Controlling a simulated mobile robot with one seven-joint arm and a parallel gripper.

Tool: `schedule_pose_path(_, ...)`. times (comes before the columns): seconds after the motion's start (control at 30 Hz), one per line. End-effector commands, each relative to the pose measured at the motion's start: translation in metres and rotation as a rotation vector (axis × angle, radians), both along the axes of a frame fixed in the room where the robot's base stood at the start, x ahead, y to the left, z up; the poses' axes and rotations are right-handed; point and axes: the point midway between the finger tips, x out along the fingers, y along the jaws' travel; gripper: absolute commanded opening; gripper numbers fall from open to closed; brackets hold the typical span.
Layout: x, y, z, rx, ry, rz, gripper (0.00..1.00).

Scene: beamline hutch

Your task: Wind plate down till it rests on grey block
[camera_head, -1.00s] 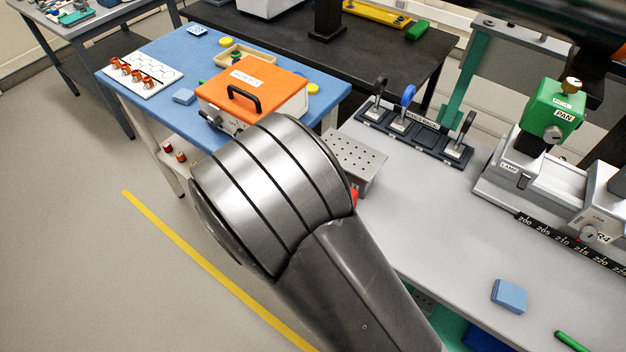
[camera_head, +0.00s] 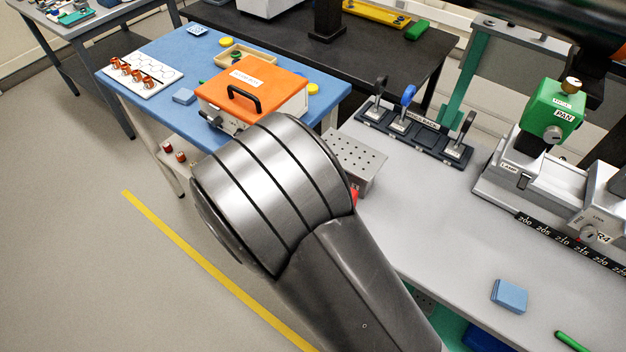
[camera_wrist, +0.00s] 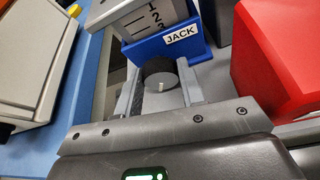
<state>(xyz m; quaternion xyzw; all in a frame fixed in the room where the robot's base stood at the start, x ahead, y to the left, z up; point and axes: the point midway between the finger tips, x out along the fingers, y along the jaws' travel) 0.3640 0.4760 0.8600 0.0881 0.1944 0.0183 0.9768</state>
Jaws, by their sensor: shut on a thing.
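In the wrist view, my gripper (camera_wrist: 160,88) has one finger on each side of a dark round knob (camera_wrist: 160,72) with a short white mark, and is shut on it. Behind the knob is a blue body labelled JACK (camera_wrist: 165,42). A grey part marked 1, 2, 3 (camera_wrist: 135,16) rises above the blue body. In the head view, a grey perforated plate (camera_head: 357,156) shows just past my arm; I cannot tell what supports it. My arm hides the gripper and knob there. I cannot make out the grey block or any gap under the plate.
A red block (camera_wrist: 275,60) stands close on the right in the wrist view. In the head view, an orange-lidded box (camera_head: 255,88) sits on the blue table (camera_head: 160,52). A lever rack (camera_head: 415,135) stands behind the plate. The grey bench (camera_head: 440,225) is clear around its middle.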

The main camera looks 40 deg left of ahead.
Motion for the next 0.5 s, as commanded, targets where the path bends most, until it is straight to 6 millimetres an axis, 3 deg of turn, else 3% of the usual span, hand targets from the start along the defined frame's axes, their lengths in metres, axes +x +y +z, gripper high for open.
schedule_pose_path(0.5,0.0001,0.0039,-0.0002,-0.306,0.001,-0.001,0.14)
